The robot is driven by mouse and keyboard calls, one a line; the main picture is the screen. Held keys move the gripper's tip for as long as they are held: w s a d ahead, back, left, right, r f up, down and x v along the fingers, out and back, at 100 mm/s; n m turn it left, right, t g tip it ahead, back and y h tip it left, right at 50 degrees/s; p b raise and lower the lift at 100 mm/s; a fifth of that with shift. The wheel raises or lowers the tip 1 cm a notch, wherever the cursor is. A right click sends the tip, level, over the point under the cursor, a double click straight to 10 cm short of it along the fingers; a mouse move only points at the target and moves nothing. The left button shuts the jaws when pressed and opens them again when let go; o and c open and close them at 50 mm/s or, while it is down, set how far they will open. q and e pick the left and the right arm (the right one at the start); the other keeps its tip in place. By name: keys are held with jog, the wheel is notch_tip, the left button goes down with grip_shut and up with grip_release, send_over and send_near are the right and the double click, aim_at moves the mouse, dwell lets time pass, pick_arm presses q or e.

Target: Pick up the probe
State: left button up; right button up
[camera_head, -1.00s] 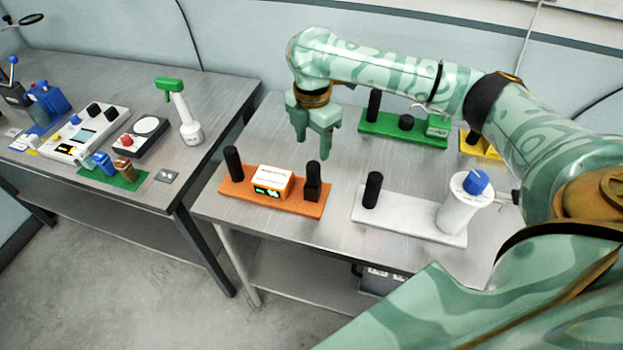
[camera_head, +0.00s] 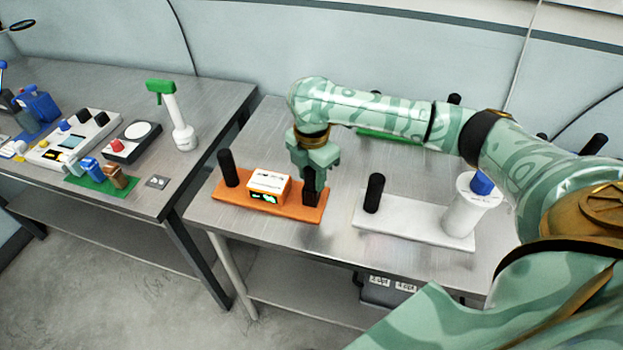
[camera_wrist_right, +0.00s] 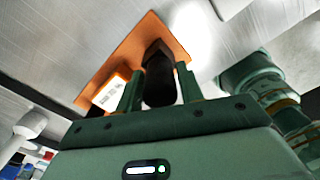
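The likely probe is a black upright piece (camera_head: 311,190) at the right end of the orange module (camera_head: 228,194). It also shows as a dark block (camera_wrist_right: 160,80) in the right wrist view, standing on the orange base. My right gripper (camera_head: 315,172) is low over it, pointing down. In the right wrist view the fingers (camera_wrist_right: 161,92) stand on both sides of the black piece, close to it; the gripper looks open around it, with contact unclear. The piece still stands on the module. My left gripper is not in view.
On the orange module are a white-and-orange display box (camera_head: 268,187) and a black post (camera_head: 228,167). A white module (camera_head: 400,222) with a black post (camera_head: 374,193) and a white cylinder (camera_head: 465,210) stands to the right. A green module is partly behind my arm. Another table (camera_head: 205,97) stands left.

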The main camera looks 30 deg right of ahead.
jog(key=c, duration=0.6)
notch_tip(320, 180, up, 10)
jog(key=p, duration=0.4)
